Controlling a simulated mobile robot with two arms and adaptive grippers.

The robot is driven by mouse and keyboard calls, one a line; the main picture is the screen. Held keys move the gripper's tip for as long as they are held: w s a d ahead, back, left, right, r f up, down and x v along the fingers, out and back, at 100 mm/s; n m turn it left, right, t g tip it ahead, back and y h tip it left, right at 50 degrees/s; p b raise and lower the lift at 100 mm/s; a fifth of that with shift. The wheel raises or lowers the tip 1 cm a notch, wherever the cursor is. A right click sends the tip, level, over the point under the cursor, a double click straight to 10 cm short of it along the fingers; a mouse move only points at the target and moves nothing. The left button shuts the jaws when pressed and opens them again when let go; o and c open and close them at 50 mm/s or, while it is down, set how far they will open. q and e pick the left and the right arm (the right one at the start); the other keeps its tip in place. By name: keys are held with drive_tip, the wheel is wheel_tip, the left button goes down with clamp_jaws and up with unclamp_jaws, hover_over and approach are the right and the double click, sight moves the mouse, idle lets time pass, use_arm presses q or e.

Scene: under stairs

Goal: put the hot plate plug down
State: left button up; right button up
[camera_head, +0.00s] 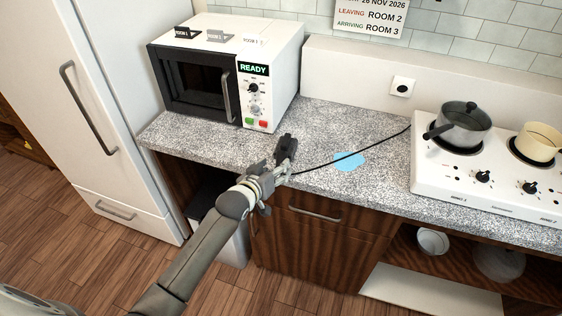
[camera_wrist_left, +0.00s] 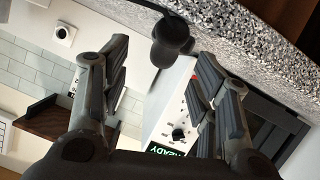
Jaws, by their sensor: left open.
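The black hot plate plug (camera_head: 287,147) is at the counter's front part, below the microwave, just beyond my left gripper (camera_head: 268,180). Its thin black cord runs right across the counter to the white hot plate (camera_head: 445,178). In the left wrist view, my left gripper (camera_wrist_left: 160,75) has its fingers spread wide, and the plug (camera_wrist_left: 173,42) shows beyond the gap between them, not clasped. The plug appears to lie against the speckled counter (camera_wrist_left: 225,22); exact contact is hard to tell. My right gripper is not in view.
The microwave (camera_head: 195,75) reads READY at the back left. A wall socket (camera_head: 402,87) is empty. A blue patch (camera_head: 348,161) lies on the counter beside the cord. A grey pot (camera_head: 464,127) and a cream pot (camera_head: 540,143) stand on the hot plate.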

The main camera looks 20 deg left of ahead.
sight(279, 162)
use_arm(q)
drive_tip(key=x, duration=0.1)
drive_tip(key=p+x, duration=0.1)
drive_tip(key=x, duration=0.1)
drive_tip(key=shift+w+a+f, duration=0.15)
drive_tip(key=shift+w+a, duration=0.05)
drive_tip(key=shift+a, duration=0.15)
drive_tip(key=shift+x, duration=0.85)
drive_tip(key=c, duration=1.1)
